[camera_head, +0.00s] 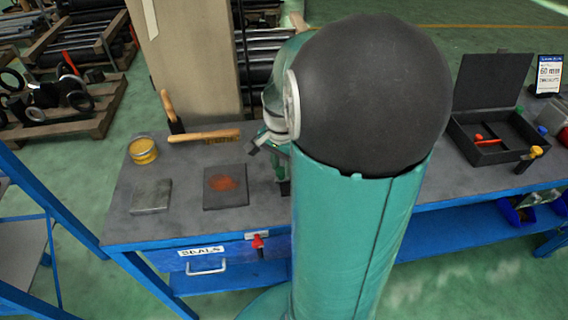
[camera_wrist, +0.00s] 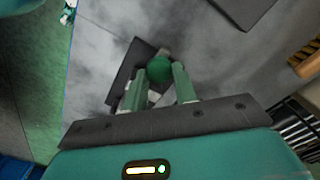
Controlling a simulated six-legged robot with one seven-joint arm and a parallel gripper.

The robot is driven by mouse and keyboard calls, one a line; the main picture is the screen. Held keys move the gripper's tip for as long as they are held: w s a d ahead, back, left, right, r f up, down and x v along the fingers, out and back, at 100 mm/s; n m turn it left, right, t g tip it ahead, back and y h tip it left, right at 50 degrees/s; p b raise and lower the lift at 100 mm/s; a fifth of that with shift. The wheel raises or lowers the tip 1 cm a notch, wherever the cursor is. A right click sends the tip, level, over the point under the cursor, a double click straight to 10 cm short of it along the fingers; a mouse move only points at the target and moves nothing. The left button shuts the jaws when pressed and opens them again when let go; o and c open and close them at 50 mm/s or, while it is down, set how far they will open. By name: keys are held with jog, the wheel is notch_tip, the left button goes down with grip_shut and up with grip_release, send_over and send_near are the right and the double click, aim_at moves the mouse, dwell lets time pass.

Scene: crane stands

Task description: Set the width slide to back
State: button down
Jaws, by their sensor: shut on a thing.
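In the wrist view a green ball knob (camera_wrist: 159,69) stands above a dark, narrow base plate (camera_wrist: 125,77) on the grey bench top. I take it for the width slide's handle, but no label shows. My gripper (camera_wrist: 159,88) has its two green fingers on either side of the knob and is shut on it. In the head view my arm hides most of the gripper (camera_head: 272,147) and the knob. Only a small dark part of the base (camera_head: 284,188) shows below it. The slide's position along its travel cannot be told.
On the bench (camera_head: 180,226) are a yellow tin (camera_head: 143,151), a wooden-handled tool (camera_head: 203,136), a metal block (camera_head: 151,196) and a dark plate with an orange patch (camera_head: 224,187). A red-knobbed lever (camera_head: 258,246) is beside the drawer. An open black case (camera_head: 490,148) lies right.

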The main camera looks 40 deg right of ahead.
aim_at(280, 169)
jog(key=c, duration=1.4)
grip_release()
jog(key=shift+w+a, duration=0.2)
jog(key=shift+a, duration=0.1)
jog(key=shift+s+d, duration=0.1)
jog(key=shift+d, duration=0.05)
jog(key=shift+r, duration=0.6)
notch_tip(280, 169, up, 13)
jog(key=shift+f, duration=0.15)
